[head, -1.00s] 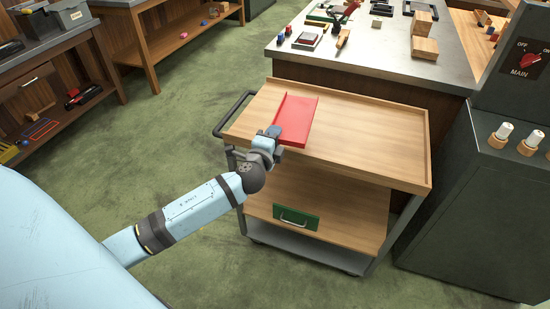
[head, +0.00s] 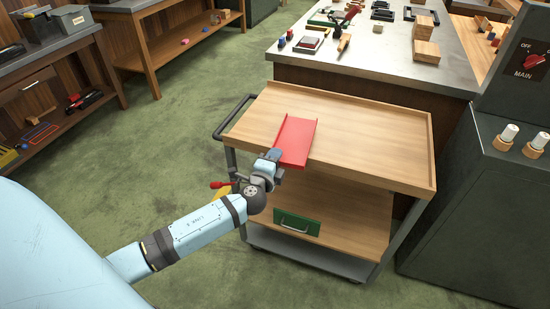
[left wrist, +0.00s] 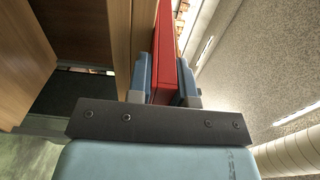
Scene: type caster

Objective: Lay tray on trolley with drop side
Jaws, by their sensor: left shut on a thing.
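The red tray (head: 296,140) is a shallow channel with raised long sides. It is over the left part of the trolley's wooden top (head: 360,140), its near end at the front edge. I cannot tell whether it touches the top. My left gripper (head: 272,160) is shut on the tray's near end. In the left wrist view the tray (left wrist: 165,60) is between the two fingers (left wrist: 165,85), beside a wooden edge. A red-tipped lever with a yellow part (head: 221,186) shows at the trolley's front left, partly behind my arm. My right gripper is out of view.
A cluttered workbench (head: 385,62) stands behind, and a dark cabinet (head: 475,200) close on the right. The right of the trolley top is bare.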

